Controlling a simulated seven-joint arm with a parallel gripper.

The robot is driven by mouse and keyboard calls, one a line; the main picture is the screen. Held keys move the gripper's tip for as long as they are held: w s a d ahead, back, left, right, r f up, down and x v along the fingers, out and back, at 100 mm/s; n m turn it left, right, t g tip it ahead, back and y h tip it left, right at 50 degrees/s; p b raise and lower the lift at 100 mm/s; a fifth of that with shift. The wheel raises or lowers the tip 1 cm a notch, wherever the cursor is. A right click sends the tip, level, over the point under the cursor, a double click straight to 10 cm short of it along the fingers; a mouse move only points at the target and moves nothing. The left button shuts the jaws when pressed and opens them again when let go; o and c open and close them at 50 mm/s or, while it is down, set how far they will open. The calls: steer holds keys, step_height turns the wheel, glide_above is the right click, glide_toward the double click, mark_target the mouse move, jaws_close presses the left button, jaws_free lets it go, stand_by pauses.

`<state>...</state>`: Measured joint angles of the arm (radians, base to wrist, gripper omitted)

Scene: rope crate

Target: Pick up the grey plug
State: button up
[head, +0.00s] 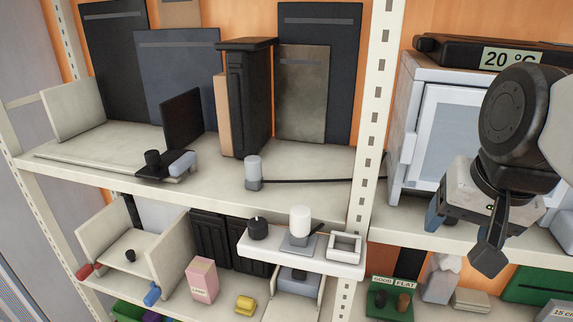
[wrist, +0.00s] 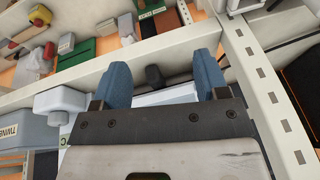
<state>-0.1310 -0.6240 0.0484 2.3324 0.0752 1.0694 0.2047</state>
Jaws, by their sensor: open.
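In the head view a light grey cylinder on a darker grey base, which looks like the grey plug (head: 253,172), stands upright on the middle shelf near its front edge. A thin black cord (head: 310,181) runs from it to the right, behind the white post. My gripper (head: 462,235) is far to its right, beyond the post and in front of the white cabinet. In the wrist view my gripper (wrist: 162,72) has its two blue fingers apart, with nothing held. A small dark knob (wrist: 153,76) shows beyond them; I cannot tell what it is. I cannot make out the plug there.
The perforated post (head: 374,130) stands between my gripper and the plug. A black upright box (head: 248,100) stands behind the plug. A white tray (head: 345,267) with small items juts out below. The white cabinet (head: 407,125) is behind my gripper. The shelf left of the plug has bare room.

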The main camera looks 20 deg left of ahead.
steer(key=s+a+r+m+y, duration=0.15)
steer(key=a+r, duration=0.35)
steer(key=r, duration=0.6)
steer(key=s+a+r+y, duration=0.15)
steer(key=a+r, duration=0.35)
steer(key=r, duration=0.5)
steer(key=s+a+r+y, duration=0.15)
steer(key=a+r, duration=0.35)
steer(key=r, duration=0.6)
steer(key=m+g+h, duration=0.3)
steer(key=m+h, duration=0.3)
steer(key=m, duration=0.8)
glide_toward(252, 158)
steer(key=shift+n, duration=0.25)
steer(key=f, duration=0.3)
steer(key=d+f, duration=0.1)
steer(key=f, duration=0.1)
steer(key=shift+w+f, duration=0.1)
steer(key=shift+f, duration=0.1)
steer(key=shift+a+f+g, duration=0.15)
steer(key=shift+a+g, duration=0.15)
steer(key=shift+a, duration=0.05)
steer(key=shift+f, duration=1.3)
